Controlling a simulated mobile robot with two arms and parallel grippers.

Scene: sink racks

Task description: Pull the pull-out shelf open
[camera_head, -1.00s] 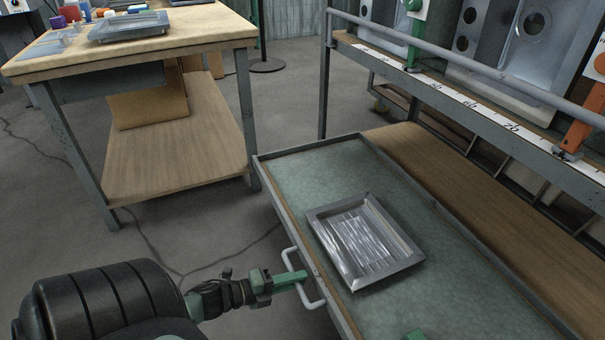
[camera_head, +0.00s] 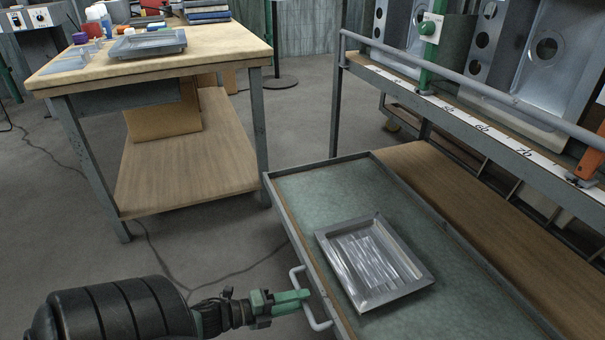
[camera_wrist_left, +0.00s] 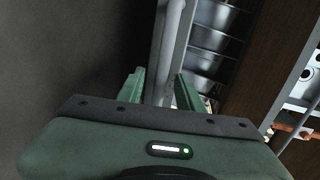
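The pull-out shelf (camera_head: 300,187) has a green-grey surface and a raised metal rim. It stands well out from the rack. Its pale bar handle (camera_head: 301,289) is on the near-left side. My left gripper (camera_head: 309,296) is at the handle, with its green fingers apart. In the left wrist view, the gripper (camera_wrist_left: 160,88) has open fingers, with a pale grey bar running between them and gaps visible. Contact with the handle cannot be told. My right gripper is not in view.
A metal tray (camera_head: 330,246) lies on the shelf. The rack (camera_head: 465,113) with a pale scale strip and steel sinks stands at the right. A wooden workbench (camera_head: 220,59) stands at the back left. Grey floor (camera_head: 215,250) is clear between them.

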